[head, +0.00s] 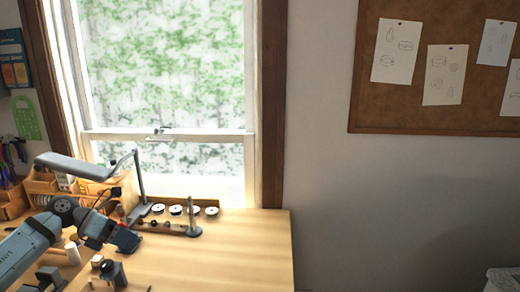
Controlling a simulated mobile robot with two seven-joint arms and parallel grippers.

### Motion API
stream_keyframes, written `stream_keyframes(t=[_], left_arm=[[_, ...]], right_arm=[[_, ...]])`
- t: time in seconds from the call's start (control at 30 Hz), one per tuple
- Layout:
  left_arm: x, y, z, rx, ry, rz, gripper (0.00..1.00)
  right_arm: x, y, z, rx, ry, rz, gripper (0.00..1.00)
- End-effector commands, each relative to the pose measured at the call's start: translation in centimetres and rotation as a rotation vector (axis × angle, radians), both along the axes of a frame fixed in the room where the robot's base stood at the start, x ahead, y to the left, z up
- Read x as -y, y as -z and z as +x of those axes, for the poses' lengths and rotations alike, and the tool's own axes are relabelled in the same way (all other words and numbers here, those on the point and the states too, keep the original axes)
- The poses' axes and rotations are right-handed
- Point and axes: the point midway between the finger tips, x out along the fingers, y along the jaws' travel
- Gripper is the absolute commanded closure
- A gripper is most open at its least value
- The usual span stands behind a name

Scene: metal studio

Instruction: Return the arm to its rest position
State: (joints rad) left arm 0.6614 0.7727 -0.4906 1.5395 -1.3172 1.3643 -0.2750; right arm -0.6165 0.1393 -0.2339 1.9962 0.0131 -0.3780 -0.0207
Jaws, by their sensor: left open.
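My left arm comes in from the lower left over a wooden table (230,250). My left gripper (128,240) is above the left part of the table, near a wooden strip with a dark upright post. The gripper is open, and I see nothing held in it. Its fingertips are small and partly hidden in this view. My right gripper is not in view.
A grey lamp (75,166) stands behind my left arm. Several round discs (175,210) line the table's back edge. A dark cylinder (113,273) stands in front of my gripper. Wooden organisers (12,204) are at the far left. The table's right side is clear.

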Motion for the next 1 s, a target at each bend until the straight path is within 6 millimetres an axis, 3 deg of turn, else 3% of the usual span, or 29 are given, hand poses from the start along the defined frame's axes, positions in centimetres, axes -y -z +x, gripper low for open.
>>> stream_keyframes(t=[0.03, 0.2, 0.3, 0.4, 0.53, 0.67, 0.77, 0.9, 1.0], left_arm=[[2.0, 0.4, -0.3, 0.005, -0.024, -0.080, 0.26], [7.8, -0.1, -1.4, 0.005, -0.172, -0.406, 0.26], [10.5, -0.9, -2.4, -0.038, -0.317, -0.648, 0.26], [11.5, -1.4, -3.3, -0.124, -0.509, -0.893, 0.26], [10.6, -0.8, -4.7, -0.284, -0.804, -1.169, 0.26], [8.4, 2.0, -6.9, -0.493, -1.141, -1.378, 0.26], [6.6, 5.3, -9.7, -0.683, -1.424, -1.483, 0.26], [4.9, 10.8, -15.5, -0.968, -1.838, -1.524, 0.26], [4.5, 13.7, -19.8, -1.140, -2.079, -1.486, 0.26]], right_arm=[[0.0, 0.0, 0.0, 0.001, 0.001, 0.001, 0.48], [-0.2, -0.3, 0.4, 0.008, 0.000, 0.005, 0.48], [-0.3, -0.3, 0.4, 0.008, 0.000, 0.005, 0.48], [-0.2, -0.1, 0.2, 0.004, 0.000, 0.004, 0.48], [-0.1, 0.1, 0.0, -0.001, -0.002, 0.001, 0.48], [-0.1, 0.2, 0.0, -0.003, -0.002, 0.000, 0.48], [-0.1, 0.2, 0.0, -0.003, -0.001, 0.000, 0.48], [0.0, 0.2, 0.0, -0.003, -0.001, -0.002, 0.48], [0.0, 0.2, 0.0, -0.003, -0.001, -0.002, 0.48]])
